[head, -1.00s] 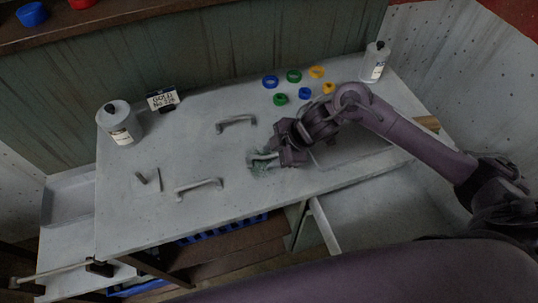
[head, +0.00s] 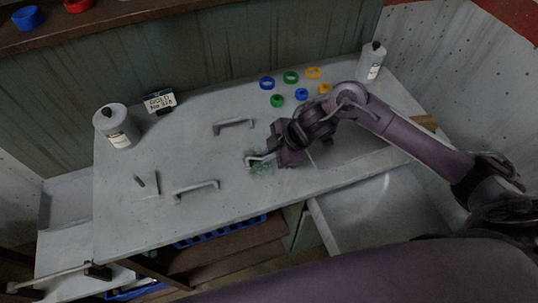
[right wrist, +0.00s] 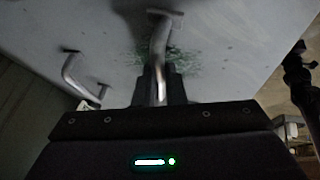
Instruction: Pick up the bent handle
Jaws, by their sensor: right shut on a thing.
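My right gripper (head: 274,157) is shut on a grey handle (head: 257,159) near the middle of the bench. In the right wrist view the handle (right wrist: 160,45) stands out from between the fingers (right wrist: 160,88), and its bar looks crooked. A green speckled patch (head: 262,170) lies on the bench below it. I cannot tell whether the handle's far end touches the bench. Two other grey handles lie on the bench: one behind (head: 235,123) and one to the left in front (head: 196,188). My left gripper is not in view.
White bottles stand at the bench's left (head: 117,127) and back right (head: 372,62). Several blue, green and yellow rings lie at the back, including a green ring (head: 291,77). A small sign (head: 159,101) and a short peg (head: 140,181) are at left.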

